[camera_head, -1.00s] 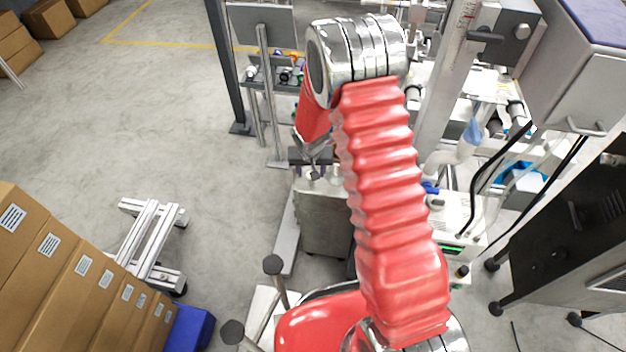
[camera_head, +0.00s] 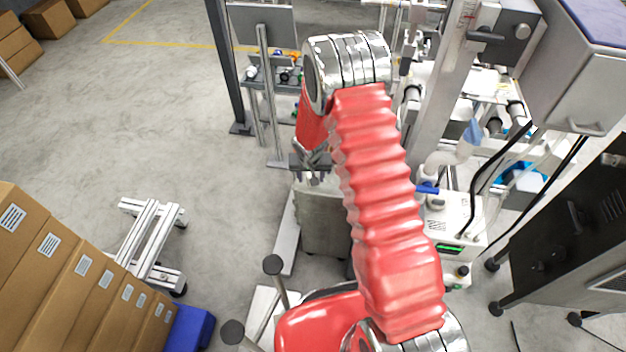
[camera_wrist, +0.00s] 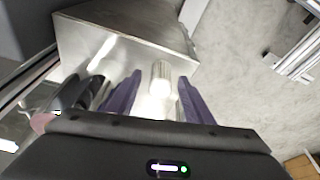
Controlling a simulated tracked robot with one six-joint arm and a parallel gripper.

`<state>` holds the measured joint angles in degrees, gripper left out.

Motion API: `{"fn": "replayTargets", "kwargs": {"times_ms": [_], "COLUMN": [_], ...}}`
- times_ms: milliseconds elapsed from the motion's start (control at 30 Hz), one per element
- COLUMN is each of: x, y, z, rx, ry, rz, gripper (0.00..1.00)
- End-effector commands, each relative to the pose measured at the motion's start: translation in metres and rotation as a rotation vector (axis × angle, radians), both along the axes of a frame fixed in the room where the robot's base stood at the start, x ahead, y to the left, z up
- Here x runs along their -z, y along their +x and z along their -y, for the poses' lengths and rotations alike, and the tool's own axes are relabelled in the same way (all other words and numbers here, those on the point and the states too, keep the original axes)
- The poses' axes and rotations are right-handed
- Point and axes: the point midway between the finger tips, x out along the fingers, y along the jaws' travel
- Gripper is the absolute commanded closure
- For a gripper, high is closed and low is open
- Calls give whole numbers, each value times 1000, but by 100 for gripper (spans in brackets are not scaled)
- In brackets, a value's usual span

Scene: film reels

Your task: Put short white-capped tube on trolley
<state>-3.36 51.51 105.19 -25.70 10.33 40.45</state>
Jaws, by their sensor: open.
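A short pale, shiny cylinder (camera_wrist: 160,76), seemingly the white-capped tube, stands on a metal cabinet top in the wrist view. My gripper (camera_wrist: 160,88) is open, with one purple finger on each side of the cylinder; I cannot tell whether they touch it. In the head view my gripper (camera_head: 316,176) is above the metal cabinet (camera_head: 325,225), partly behind my red arm. The tube is not clear there. A low aluminium frame (camera_head: 152,240) on the floor at left may be the trolley; I cannot tell for sure.
Stacked cardboard boxes (camera_head: 75,285) and a blue bin (camera_head: 188,328) are at lower left. A stand with small bottles (camera_head: 285,75) is behind my gripper. Machines and cables crowd the right, including a white unit (camera_head: 450,225). Open floor lies at left.

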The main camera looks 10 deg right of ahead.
Motion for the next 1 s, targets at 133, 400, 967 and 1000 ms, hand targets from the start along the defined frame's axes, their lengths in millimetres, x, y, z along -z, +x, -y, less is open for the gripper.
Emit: {"fn": "replayTargets", "kwargs": {"times_ms": [133,400,967,1000], "x": [0,0,-1,-3], "y": [0,0,0,0], "z": [0,0,0,0], "rx": [0,0,0,0], "ry": [0,0,0,0], "rz": [0,0,1,1], "gripper": [59,78,100,100]}}
